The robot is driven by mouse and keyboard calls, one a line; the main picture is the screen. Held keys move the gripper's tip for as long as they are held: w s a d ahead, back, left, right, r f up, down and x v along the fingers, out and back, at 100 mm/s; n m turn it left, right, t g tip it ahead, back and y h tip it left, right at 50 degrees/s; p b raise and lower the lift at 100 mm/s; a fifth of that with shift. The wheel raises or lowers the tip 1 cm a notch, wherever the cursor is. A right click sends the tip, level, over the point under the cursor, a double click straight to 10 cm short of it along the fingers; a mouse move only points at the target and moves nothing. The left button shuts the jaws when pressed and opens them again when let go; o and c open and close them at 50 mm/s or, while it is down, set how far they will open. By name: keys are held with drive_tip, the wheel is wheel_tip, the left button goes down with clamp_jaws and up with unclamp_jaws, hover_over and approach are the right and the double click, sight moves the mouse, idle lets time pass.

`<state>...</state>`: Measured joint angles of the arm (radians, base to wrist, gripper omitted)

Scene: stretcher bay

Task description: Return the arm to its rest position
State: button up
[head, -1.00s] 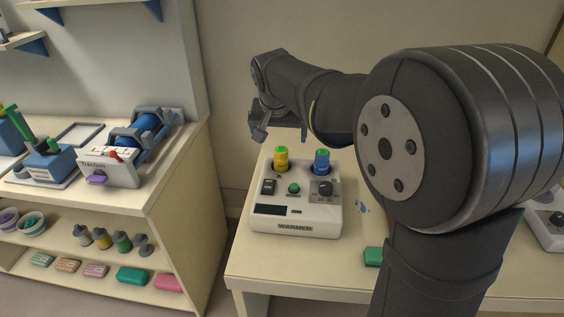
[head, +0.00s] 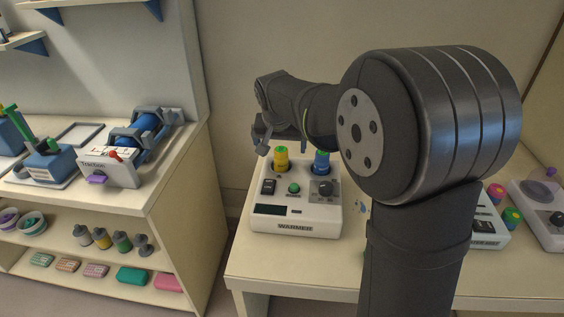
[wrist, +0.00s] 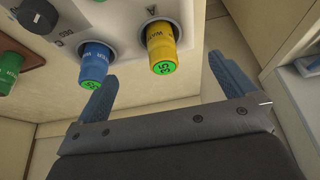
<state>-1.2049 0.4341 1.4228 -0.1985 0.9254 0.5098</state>
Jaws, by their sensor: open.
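My gripper (head: 268,143) is above the back left of the warmer, with its fingers near the yellow bottle in the head view. In the wrist view my gripper (wrist: 163,68) has its two blue-grey fingers wide apart with nothing held between them. The white warmer (head: 295,222) stands on the table. A yellow bottle (head: 281,160) and a blue bottle (head: 321,164), both with green caps, stand in its wells. In the wrist view the yellow bottle (wrist: 161,45) and the blue bottle (wrist: 95,62) lie beyond the fingers. My arm hides the middle of the table.
A shelf unit (head: 185,165) stands to the left with a traction device (head: 110,172) on top and several small items below. A wall is behind. Other devices (head: 541,192) stand on the table (head: 250,268) at the right. The table's front left is clear.

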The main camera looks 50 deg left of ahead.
drive_tip(key=v, duration=1)
